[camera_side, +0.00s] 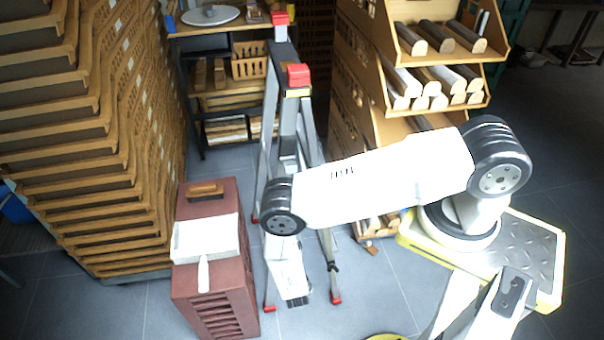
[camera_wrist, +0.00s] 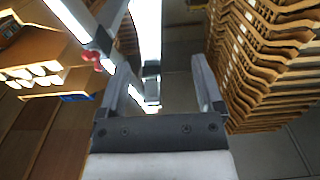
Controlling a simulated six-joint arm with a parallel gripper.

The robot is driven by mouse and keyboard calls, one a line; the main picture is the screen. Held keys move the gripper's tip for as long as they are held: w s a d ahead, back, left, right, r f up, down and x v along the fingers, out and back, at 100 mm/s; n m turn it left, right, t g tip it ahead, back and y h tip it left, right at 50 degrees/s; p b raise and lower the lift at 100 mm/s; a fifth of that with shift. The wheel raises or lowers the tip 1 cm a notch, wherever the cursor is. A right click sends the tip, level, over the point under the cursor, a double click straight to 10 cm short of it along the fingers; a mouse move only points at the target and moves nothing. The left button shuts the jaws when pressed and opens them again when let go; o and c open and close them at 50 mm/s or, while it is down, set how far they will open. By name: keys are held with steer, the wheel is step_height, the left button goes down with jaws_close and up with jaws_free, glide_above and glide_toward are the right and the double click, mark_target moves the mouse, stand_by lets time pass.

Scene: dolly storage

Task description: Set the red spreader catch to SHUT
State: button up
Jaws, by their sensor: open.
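A silver stepladder (camera_side: 272,130) stands on the floor in the side view, with red top caps and red feet. In the wrist view, its rails (camera_wrist: 150,45) run across the upper left and middle. A small red part (camera_wrist: 93,58) sits on a rail left of my gripper (camera_wrist: 161,72); it may be the spreader catch, but its setting cannot be read. My gripper is open, with nothing seen held between its fingers. The ladder shows beyond and between the fingers. In the side view, my arm hangs in front of the ladder, and the fingers cannot be made out.
A reddish-brown case (camera_side: 222,300) with a white piece on top stands left of the ladder. Slatted wooden stacks (camera_side: 90,150) fill the left. A shelf of cylindrical pieces (camera_side: 440,60) stands behind on the right.

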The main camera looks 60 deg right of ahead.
step_height(320, 180, down, 8)
steer(key=shift+r, duration=0.15)
steer(key=shift+w+d, duration=0.1)
steer(key=shift+x, duration=3.8)
jaws_close()
